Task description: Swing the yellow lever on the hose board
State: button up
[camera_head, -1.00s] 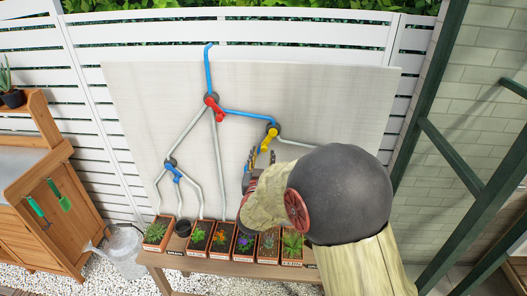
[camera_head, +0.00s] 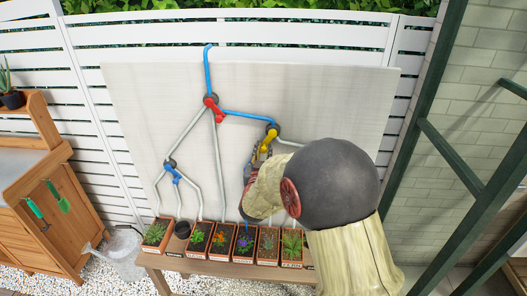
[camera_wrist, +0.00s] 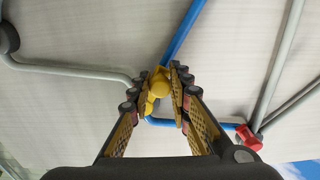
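The yellow lever (camera_head: 267,143) sits on a dark round valve at the right of the hose board (camera_head: 330,110). My gripper (camera_head: 258,152) is at this lever in the head view, reaching it from below. In the wrist view the yellow lever (camera_wrist: 160,82) lies between the two fingertips of my gripper (camera_wrist: 160,86). The fingers are drawn in close on both sides and seem to touch it. The lever's lower end is partly hidden by the fingers in the head view.
A red lever (camera_head: 213,108) and a blue lever (camera_head: 173,172) sit further left on the board. Blue and grey pipes join the valves. Planted pots stand on a wooden bench (camera_head: 215,270) below. A green metal frame (camera_head: 437,90) stands at the right.

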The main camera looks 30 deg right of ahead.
grip_shut()
dwell(0.3)
jog(key=shift+d+n, duration=0.15)
jog(key=shift+n, duration=0.15)
jog(key=shift+s+d+n+p, duration=0.35)
jog(key=shift+s+d+n, duration=0.3)
jog(key=shift+n, duration=1.2)
jog(key=shift+s+d+n+p, duration=0.4)
jog(key=shift+d+n, duration=0.5)
jog(key=shift+n, duration=1)
jog(key=shift+s+d+n+p, duration=0.35)
jog(key=shift+s+d+n, duration=0.3)
jog(key=shift+n, duration=1.2)
jog(key=shift+d, duration=0.1)
jog(key=o, duration=0.6)
grip_release()
jog(key=shift+w, duration=0.1)
jog(key=shift+c, duration=0.2)
